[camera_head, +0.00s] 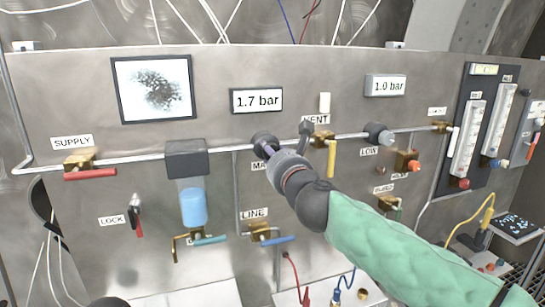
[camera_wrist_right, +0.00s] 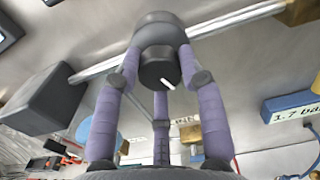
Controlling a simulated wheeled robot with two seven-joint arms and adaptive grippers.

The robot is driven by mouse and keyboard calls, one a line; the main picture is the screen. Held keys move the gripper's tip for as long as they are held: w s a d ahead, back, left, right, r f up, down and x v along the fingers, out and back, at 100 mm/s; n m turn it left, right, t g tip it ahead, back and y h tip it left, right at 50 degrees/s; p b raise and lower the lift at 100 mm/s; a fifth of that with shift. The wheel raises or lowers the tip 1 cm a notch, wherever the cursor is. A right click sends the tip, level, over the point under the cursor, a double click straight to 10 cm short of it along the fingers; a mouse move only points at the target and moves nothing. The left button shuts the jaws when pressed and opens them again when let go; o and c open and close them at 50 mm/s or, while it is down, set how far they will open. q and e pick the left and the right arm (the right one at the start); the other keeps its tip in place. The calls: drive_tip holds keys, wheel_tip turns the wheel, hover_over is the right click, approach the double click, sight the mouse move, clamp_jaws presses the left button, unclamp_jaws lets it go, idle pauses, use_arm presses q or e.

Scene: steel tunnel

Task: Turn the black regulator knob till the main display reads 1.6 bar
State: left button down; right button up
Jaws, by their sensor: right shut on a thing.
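The main display (camera_head: 256,100) on the steel panel reads 1.7 bar. The black regulator knob (camera_head: 264,141) sits on the pipe just below it, mostly behind my right gripper (camera_head: 272,152). In the wrist view the knob (camera_wrist_right: 158,73) shows a white pointer mark on its dark face. The purple fingers of my right gripper (camera_wrist_right: 160,82) are closed around the knob, with grey joints and tips at its sides. My right arm in its green sleeve reaches in from the lower right. My left gripper is not in view.
A second display (camera_head: 386,86) reads 1.0 bar, above another dark knob (camera_head: 379,134) on the same pipe. A yellow-handled valve (camera_head: 331,157) is close to the right of my gripper. A filter bowl with blue liquid (camera_head: 193,205) hangs to the left. Flow tubes (camera_head: 468,140) stand at right.

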drive_tip(key=shift+w+f, duration=0.1)
drive_tip(key=shift+f, duration=0.3)
drive_tip(key=o, duration=1.1)
drive_tip(key=shift+o, duration=0.2)
drive_tip(key=shift+r, duration=0.2)
drive_tip(key=shift+s+d, duration=0.1)
drive_tip(key=shift+s, duration=0.1)
drive_tip(key=v, duration=1.1)
drive_tip(key=shift+s, duration=0.35)
